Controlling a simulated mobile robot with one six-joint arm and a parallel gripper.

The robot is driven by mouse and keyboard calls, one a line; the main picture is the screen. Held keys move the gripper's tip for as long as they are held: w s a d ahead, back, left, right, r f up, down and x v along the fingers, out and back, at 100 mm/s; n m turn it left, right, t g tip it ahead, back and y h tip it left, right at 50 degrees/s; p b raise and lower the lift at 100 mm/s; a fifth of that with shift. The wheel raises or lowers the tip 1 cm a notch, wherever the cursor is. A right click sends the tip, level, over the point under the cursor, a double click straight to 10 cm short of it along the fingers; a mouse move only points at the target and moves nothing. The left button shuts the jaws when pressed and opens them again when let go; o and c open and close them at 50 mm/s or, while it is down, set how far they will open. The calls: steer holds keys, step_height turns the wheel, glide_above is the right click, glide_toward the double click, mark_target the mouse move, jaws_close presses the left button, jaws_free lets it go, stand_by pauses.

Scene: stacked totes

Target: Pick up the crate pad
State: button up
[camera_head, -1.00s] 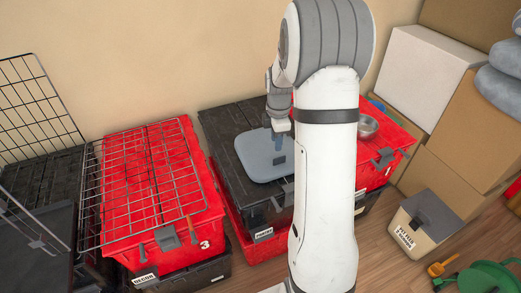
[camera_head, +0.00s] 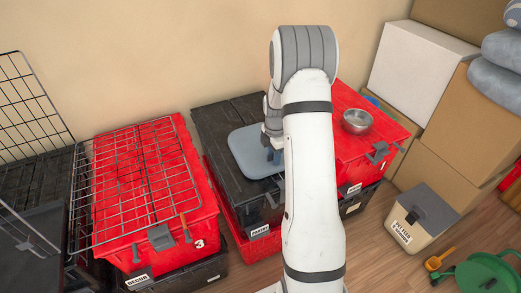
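The crate pad (camera_head: 250,152) is a flat blue-grey pad with rounded corners. It lies on the black tote lid (camera_head: 222,119) in the middle of the view, and my arm covers its right side. My gripper (camera_head: 272,155) points down at the pad's right part, at or just above its surface. The fingertips are small and partly hidden by my arm, so I cannot tell whether they are open, shut or touching the pad.
A red tote (camera_head: 205,218) with a wire rack (camera_head: 145,185) on top stands to the left. A red tote (camera_head: 378,142) with a metal bowl (camera_head: 356,121) stands to the right. Cardboard boxes (camera_head: 455,160) and a pet-food bin (camera_head: 420,215) are further right.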

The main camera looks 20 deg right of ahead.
steer(key=shift+c, duration=0.4)
jaws_close()
steer(key=shift+r, duration=0.1)
